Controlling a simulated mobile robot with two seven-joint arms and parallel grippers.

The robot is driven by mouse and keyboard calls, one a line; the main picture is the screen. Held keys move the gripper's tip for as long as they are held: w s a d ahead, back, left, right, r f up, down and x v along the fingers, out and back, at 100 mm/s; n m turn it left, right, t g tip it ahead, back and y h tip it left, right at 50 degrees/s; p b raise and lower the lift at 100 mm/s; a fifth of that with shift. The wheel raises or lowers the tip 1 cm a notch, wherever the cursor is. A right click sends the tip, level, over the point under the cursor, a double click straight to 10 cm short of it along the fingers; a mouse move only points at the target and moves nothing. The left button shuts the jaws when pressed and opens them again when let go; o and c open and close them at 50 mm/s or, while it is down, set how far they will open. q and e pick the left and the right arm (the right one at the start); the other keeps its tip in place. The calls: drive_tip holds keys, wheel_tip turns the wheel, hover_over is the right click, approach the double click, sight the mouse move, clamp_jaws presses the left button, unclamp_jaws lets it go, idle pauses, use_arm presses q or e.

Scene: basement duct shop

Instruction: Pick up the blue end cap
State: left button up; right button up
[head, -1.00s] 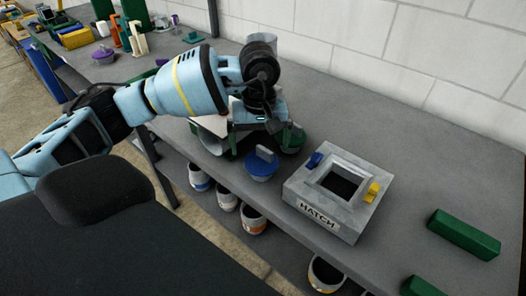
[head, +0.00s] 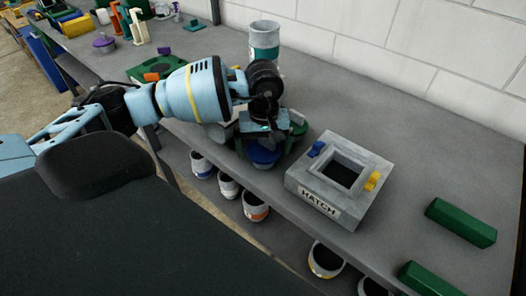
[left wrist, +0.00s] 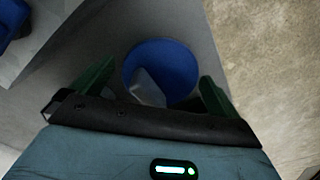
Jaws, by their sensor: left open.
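The blue end cap (head: 263,155) is a round blue disc with a grey upright handle. It lies near the bench's front edge, left of the hatch box, partly hidden by my left gripper (head: 266,143). In the left wrist view the end cap (left wrist: 178,63) shows below and between the green fingers of my left gripper (left wrist: 157,73). The gripper is open and above the cap; I see no grip on the handle. My right gripper is not in view.
A grey hatch box (head: 322,208) with blue and yellow tabs stands to the right. Green blocks (head: 461,222) lie farther right. A teal-banded can (head: 264,40) stands behind my arm. Several pails (head: 255,207) sit below the bench. The bench's back right is clear.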

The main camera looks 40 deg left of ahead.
use_arm(q)
drive_tip(key=shift+f, duration=0.95)
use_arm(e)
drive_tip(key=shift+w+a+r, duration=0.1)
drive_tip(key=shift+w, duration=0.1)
use_arm(q)
drive_tip(key=c, duration=1)
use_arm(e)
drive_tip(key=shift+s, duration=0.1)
use_arm(q)
drive_tip(key=shift+r, duration=0.1)
